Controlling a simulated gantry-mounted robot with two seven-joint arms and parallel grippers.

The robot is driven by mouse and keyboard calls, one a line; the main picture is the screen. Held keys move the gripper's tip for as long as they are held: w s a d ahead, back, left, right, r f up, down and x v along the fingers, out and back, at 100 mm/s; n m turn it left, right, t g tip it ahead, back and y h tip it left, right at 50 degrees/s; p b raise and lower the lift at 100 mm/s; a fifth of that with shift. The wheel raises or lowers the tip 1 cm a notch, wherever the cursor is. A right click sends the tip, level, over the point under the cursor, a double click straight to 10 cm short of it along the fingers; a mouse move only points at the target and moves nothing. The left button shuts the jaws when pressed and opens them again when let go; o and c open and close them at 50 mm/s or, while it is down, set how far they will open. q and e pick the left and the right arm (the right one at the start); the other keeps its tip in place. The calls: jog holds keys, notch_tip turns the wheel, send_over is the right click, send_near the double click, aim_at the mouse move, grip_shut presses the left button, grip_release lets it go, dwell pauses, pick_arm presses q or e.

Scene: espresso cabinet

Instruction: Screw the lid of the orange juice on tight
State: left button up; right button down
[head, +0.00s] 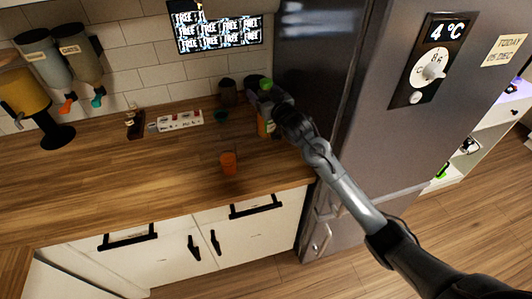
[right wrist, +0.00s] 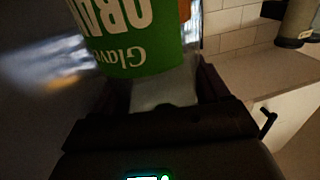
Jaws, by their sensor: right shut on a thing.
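The orange juice (head: 262,126), a green and orange container, stands on the counter at the back right, next to the fridge. My right gripper (head: 285,113) reaches it from the right and covers part of it. In the right wrist view the juice (right wrist: 135,60) shows a green face with white lettering upside down. The right gripper (right wrist: 165,112) is shut on its pale end there. I cannot make out the lid, which is hidden or too small to tell. My left gripper is not in view.
The fridge (head: 330,75) borders the right side. The left middle of the counter is clear.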

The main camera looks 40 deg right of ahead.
notch_tip(320, 180, down, 5)
jog(key=shift+r+b, duration=0.1)
jog(key=shift+b, duration=0.2)
notch_tip(320, 180, down, 5)
jog(key=shift+r, duration=0.2)
jog(key=shift+f, duration=0.25)
jog(key=shift+b, duration=0.3)
